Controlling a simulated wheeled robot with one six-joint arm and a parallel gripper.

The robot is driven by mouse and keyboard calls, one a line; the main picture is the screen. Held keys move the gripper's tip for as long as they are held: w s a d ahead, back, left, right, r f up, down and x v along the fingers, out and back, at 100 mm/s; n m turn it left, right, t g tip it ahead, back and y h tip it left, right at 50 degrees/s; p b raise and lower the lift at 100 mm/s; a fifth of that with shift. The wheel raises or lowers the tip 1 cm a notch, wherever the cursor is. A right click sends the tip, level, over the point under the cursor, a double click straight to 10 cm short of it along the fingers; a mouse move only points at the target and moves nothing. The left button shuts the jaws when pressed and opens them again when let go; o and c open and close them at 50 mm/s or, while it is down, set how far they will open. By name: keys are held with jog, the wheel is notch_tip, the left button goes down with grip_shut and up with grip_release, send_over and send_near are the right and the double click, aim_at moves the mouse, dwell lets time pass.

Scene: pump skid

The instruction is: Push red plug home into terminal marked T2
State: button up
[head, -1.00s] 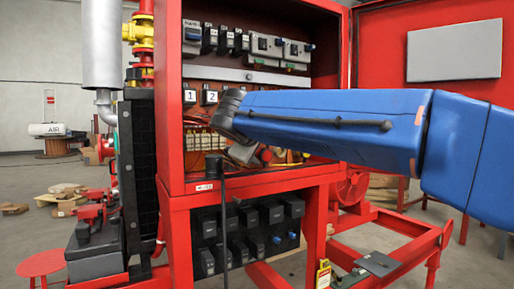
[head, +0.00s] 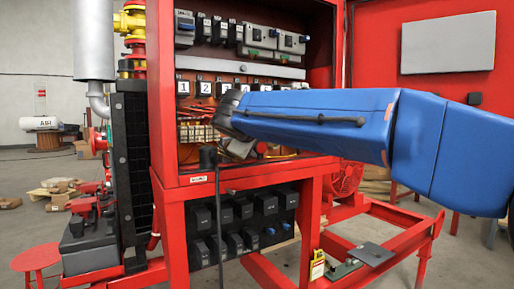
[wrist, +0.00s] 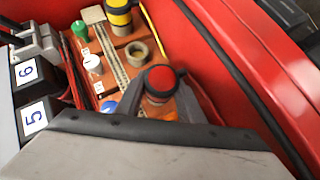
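The red plug (wrist: 160,80) has a round red top with a dark collar. It sits between the two grey fingers of my gripper (wrist: 163,100) in the wrist view, and the fingers appear closed on its sides. In the head view a bit of red (head: 260,147) shows at my gripper, inside the red cabinet, mostly behind my wrist. The brown terminal board (wrist: 112,72) lies beyond the plug, with small white tags too small to read. I cannot make out which is T2, nor whether the plug's lower end touches anything.
Green (wrist: 79,29), white (wrist: 92,63) and blue (wrist: 107,106) knobs, a beige ring (wrist: 137,52) and a yellow-and-black part (wrist: 118,14) stand on the board. Numbered black blocks (wrist: 32,115) line the left. The red cabinet wall (wrist: 222,58) is close on the right.

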aim_at(265, 148)
jog(key=shift+s+d, duration=0.1)
jog(key=shift+s, duration=0.1)
jog(key=shift+s+d+f, duration=0.1)
jog(key=shift+s+d, duration=0.5)
jog(key=shift+s, duration=0.25)
jog(key=shift+s+d, duration=0.55)
jog(key=shift+s, duration=0.3)
jog(key=shift+w+d, duration=0.1)
